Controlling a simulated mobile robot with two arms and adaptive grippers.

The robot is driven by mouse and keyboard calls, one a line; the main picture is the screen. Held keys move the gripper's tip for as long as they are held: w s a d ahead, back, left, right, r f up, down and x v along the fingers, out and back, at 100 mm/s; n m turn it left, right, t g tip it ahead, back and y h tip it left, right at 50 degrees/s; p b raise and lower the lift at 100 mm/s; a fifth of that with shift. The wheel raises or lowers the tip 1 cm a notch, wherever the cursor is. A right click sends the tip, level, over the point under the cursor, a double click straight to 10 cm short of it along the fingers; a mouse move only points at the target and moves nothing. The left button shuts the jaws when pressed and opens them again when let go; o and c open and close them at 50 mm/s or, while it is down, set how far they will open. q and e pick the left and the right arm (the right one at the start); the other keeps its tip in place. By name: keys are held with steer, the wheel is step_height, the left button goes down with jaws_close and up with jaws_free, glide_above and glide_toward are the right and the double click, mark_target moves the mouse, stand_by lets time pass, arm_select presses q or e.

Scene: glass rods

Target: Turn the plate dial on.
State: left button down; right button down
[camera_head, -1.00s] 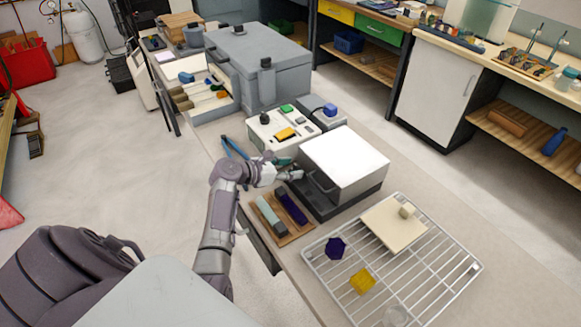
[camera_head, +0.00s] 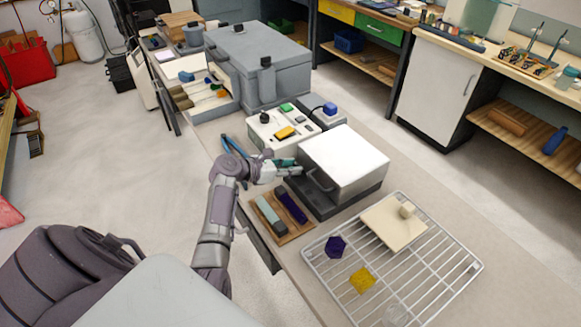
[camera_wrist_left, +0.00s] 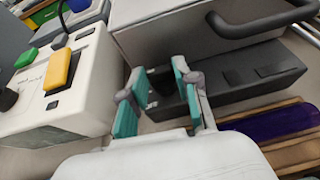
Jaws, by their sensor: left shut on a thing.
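The plate is a dark grey base (camera_head: 345,200) under a white-topped box (camera_head: 350,155) with a dark front handle. The wrist view shows the base (camera_wrist_left: 240,85) with a small dark dial (camera_wrist_left: 163,83) on its front, near the left end. My left gripper (camera_head: 289,166) is at that end of the base. In the wrist view its teal fingers (camera_wrist_left: 158,75) stand on either side of the dial and are shut on it. The dial is hidden behind the gripper in the head view, and its turned position is unclear. My right gripper is not in view.
A white control box (camera_head: 270,128) with a yellow switch stands just beyond my gripper. A wooden tray (camera_head: 293,236) with a pale bar and a purple bar lies nearer. A wire rack (camera_head: 420,270) holds a beige plate, a purple piece and a yellow piece.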

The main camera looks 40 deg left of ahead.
arm_select(q)
steer(key=shift+w+a+m+g+h+b, duration=0.2)
steer(key=shift+m+g+h+b, duration=0.35)
steer(key=shift+m+h, duration=0.45)
steer(key=shift+a+f+m+g+h+b, duration=0.2)
steer(key=shift+m+g+h+b, duration=0.4)
steer(key=shift+m+h, duration=0.2)
steer(key=m+g+h+b, duration=0.1)
steer(key=m+g+b, duration=0.1)
steer(key=b, duration=0.1)
steer(key=m+g+h+b, duration=0.1)
steer(key=m+h+b, duration=0.1)
steer(key=b, duration=0.1)
steer(key=shift+w+a+g, duration=0.15)
steer(key=shift+w+g, duration=0.2)
steer(key=shift+r+m+g+b, duration=0.25)
steer(key=shift+m+g+b, duration=0.3)
steer(key=shift+b, duration=0.2)
steer(key=c, duration=0.8)
jaws_free()
steer(key=shift+c, duration=0.2)
steer(key=v, duration=0.8)
